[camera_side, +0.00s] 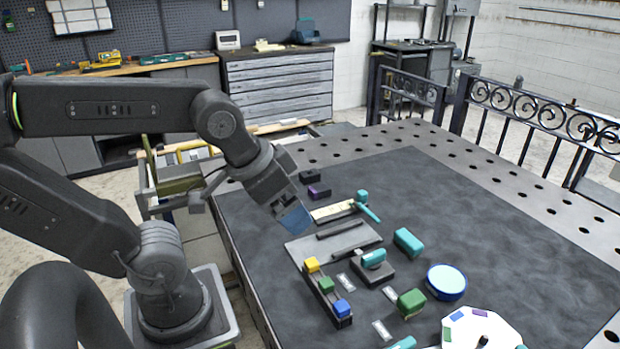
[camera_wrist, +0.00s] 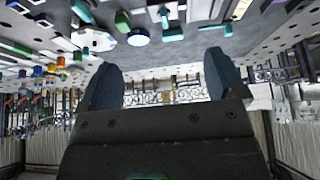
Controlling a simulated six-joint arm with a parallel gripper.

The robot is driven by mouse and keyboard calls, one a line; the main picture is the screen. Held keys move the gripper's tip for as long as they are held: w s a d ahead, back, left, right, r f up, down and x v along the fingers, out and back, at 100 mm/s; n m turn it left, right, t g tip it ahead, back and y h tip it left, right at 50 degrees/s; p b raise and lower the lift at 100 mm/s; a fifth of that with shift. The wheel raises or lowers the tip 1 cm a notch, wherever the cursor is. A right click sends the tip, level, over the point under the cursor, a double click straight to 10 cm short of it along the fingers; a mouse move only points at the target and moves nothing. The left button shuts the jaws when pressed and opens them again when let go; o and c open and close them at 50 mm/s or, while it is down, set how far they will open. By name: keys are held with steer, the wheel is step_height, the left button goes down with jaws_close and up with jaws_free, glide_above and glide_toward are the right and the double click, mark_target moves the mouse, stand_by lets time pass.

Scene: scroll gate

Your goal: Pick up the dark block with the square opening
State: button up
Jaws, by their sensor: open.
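A small dark block (camera_side: 309,176) lies on the dark mat near its far left edge, just behind a purple block (camera_side: 319,192). A square opening in it is too small to make out. Another dark block (camera_side: 374,272) in the middle of the mat has a teal piece on it. My gripper (camera_side: 295,219) has blue fingers and hangs above the mat's left side, in front of the small dark block and apart from it. In the wrist view my gripper (camera_wrist: 163,78) is open, with nothing between its fingers. I cannot identify the small dark block in that view.
Below my gripper lies a grey plate (camera_side: 310,247) with a dark bar. Nearby are a rack (camera_side: 325,300) with yellow, green and blue blocks, a teal block (camera_side: 408,241), a green block (camera_side: 411,303) and a blue round piece (camera_side: 446,282). The mat's right side is clear.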

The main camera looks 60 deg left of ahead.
steer(key=shift+o, duration=0.3)
steer(key=w+a+r+m+g+y, duration=0.1)
steer(key=w+a+r+m+y, duration=0.1)
steer(key=w+a+m, duration=0.6)
steer(key=m+g+y, duration=0.2)
steer(key=m+g, duration=0.3)
steer(key=m, duration=0.5)
glide_above(310, 172)
steer(key=d, duration=0.4)
steer(key=f, duration=1.2)
steer(key=s+f, duration=0.1)
steer(key=f, duration=0.5)
steer(key=shift+a+f, duration=0.25)
steer(key=shift+f, duration=0.05)
steer(key=shift+y, duration=0.3)
steer(key=shift+w+x, duration=0.15)
steer(key=shift+x, duration=1.3)
steer(key=shift+w+x, duration=0.2)
steer(key=shift+x, duration=1.25)
